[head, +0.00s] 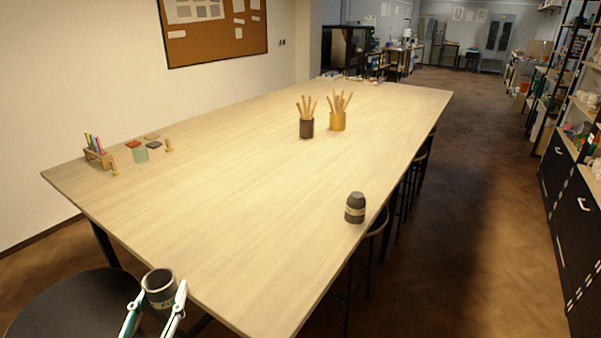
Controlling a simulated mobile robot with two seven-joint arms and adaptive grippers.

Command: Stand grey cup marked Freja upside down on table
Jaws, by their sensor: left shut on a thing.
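My left gripper (160,291) is at the bottom left, shut on a dark grey cup (159,281). The held cup has its open mouth up and leans slightly. A pale label with dark lettering shows low on its side, too small to read surely. Cup and gripper show just off the table's near left edge, over a dark round seat. The long pale wooden table (240,190) fills the middle. A second dark grey cup (355,203) with a pale band stands near its right edge, with its narrower closed end seemingly up. My right gripper is not in view.
Two pots of wooden tools, one brown (307,129) and one yellow (337,122), stand farther back. The near middle is clear. Stools stand along the right side.

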